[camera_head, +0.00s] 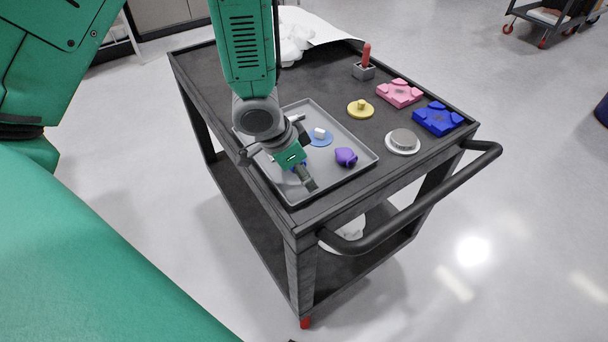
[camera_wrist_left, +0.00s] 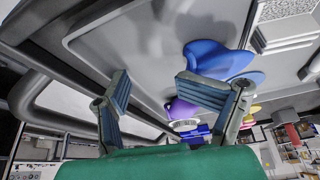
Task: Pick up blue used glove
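The blue used glove (camera_wrist_left: 215,58) is a crumpled blue shape in the grey tray (camera_wrist_left: 150,35) in the left wrist view. In the head view most of it is hidden behind my left gripper (camera_head: 308,181), with a small blue patch showing beside it. The gripper is over the near part of the tray (camera_head: 358,171). In the left wrist view my left gripper (camera_wrist_left: 151,80) has its fingers apart, with nothing between them. The glove is beyond the right-hand finger. My right gripper is not in view.
The tray also holds a purple object (camera_head: 346,157) and a blue disc (camera_head: 320,139) with a white top. On the black cart (camera_head: 300,228) stand a yellow knob (camera_head: 360,109), pink block (camera_head: 399,93), blue block (camera_head: 438,118), round metal-topped piece (camera_head: 403,141) and red-handled tool (camera_head: 366,55). A black handle (camera_head: 440,200) juts out.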

